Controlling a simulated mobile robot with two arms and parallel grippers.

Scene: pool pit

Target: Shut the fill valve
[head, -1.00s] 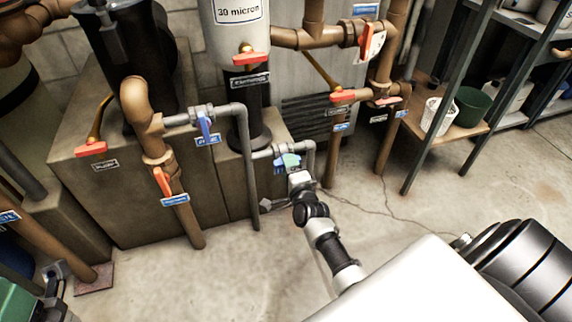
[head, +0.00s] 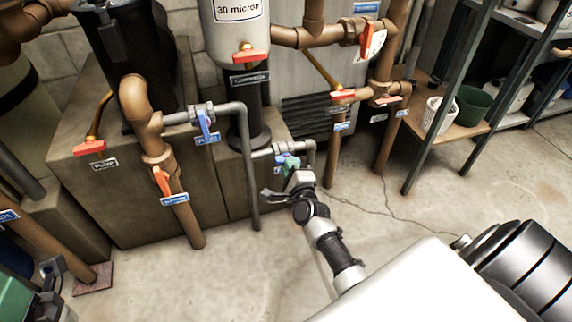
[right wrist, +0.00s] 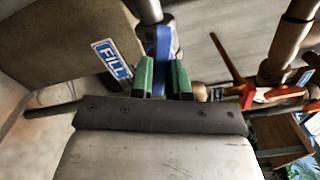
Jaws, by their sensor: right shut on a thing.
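The fill valve is on a short grey pipe low in the middle of the head view. Its blue handle (head: 279,161) is partly hidden by my right gripper (head: 288,164). In the right wrist view the blue handle (right wrist: 163,48) runs from the grey pipe down between the two green fingertips of my right gripper (right wrist: 163,80). The fingers are shut on the handle. A blue FILL label (right wrist: 111,60) shows left of it. The handle's exact angle to its pipe is hard to tell. My left gripper is not in view.
Red-handled valves include one on a brown pipe (head: 162,181) and one near the tank block (head: 90,147). A shelf (head: 465,130) with bins stands right. The floor in front is clear.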

